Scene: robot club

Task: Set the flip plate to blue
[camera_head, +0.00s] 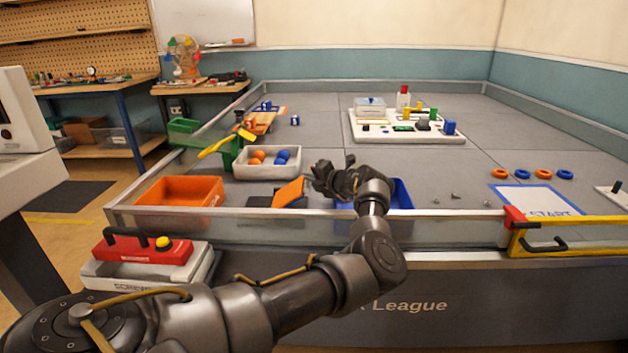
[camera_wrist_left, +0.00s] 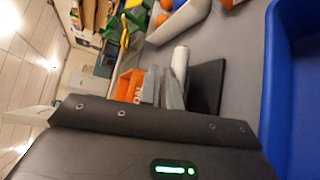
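The flip plate (camera_head: 290,193) shows an orange face and stands tilted at the right side of a flat black base (camera_head: 258,201), by the table's front edge. My left gripper (camera_head: 333,178) is just right of the plate, its dark fingers close to the plate's right edge; I cannot tell whether they touch. In the left wrist view the black base (camera_wrist_left: 208,86) lies beyond the dark gripper body, with grey and white narrow parts beside it that I cannot clearly identify. The finger gap is not clear. My right gripper is out of view.
An orange bin (camera_head: 180,189) stands left of the base, and a blue bin (camera_head: 401,194) is partly hidden behind my left wrist. A white tray (camera_head: 267,174) with orange and blue balls is behind. A low clear wall (camera_head: 450,230) runs along the front.

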